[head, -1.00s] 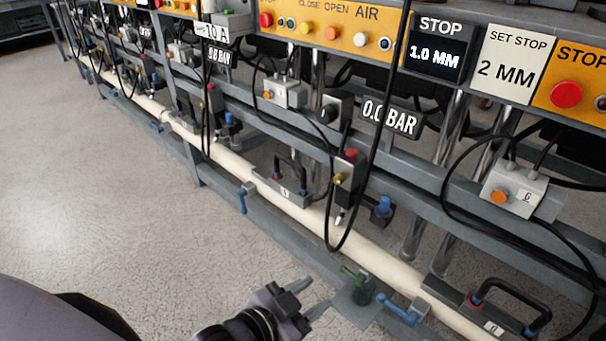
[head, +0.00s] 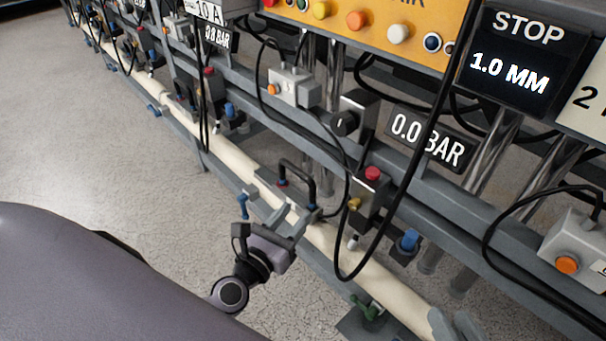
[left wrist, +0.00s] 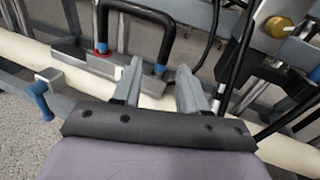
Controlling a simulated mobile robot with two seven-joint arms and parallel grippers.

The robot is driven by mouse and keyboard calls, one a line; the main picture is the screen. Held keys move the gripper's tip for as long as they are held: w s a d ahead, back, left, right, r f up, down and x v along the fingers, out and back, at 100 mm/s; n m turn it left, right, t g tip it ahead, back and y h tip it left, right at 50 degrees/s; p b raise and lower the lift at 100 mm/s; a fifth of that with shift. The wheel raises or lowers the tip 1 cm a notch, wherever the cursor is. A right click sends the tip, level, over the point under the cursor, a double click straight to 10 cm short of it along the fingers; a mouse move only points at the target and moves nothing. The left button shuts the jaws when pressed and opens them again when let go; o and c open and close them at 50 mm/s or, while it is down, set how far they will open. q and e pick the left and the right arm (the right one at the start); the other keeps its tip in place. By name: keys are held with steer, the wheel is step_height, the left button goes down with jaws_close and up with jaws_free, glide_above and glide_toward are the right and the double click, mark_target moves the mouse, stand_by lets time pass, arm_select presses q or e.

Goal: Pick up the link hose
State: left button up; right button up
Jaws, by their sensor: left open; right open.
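The link hose (head: 297,168) is a black U-shaped loop standing on a grey block above the cream pipe. One end has a red collar, the other a blue one. My left gripper (head: 290,218) is open and empty, just in front of the hose's block at the pipe. In the left wrist view the hose (left wrist: 136,8) rises beyond the open fingers (left wrist: 158,82), clear of them. The grey fingertips of my right gripper (head: 455,325) show, apart, at the bottom right edge; the rest of it is out of frame.
A black cable (head: 385,245) hangs in a loop right of the hose, beside a valve with a red knob (head: 372,173). A blue-handled valve (head: 242,205) and a green valve (head: 368,308) sit along the cream pipe (head: 235,160). The floor on the left is clear.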

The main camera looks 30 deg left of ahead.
mark_target(310, 198)
arm_select(q)
steer(key=shift+m, duration=0.4)
steer(key=shift+w+d+r, duration=0.1)
steer(key=shift+w+d, duration=0.05)
steer(key=shift+w, duration=1.05)
steer(key=shift+w+d+r, duration=0.1)
steer(key=shift+w+d, duration=0.1)
steer(key=shift+w, duration=1.05)
steer(key=shift+w+d+r, duration=0.1)
steer(key=shift+w+d, duration=0.05)
steer(key=shift+w, duration=1.05)
jaws_close()
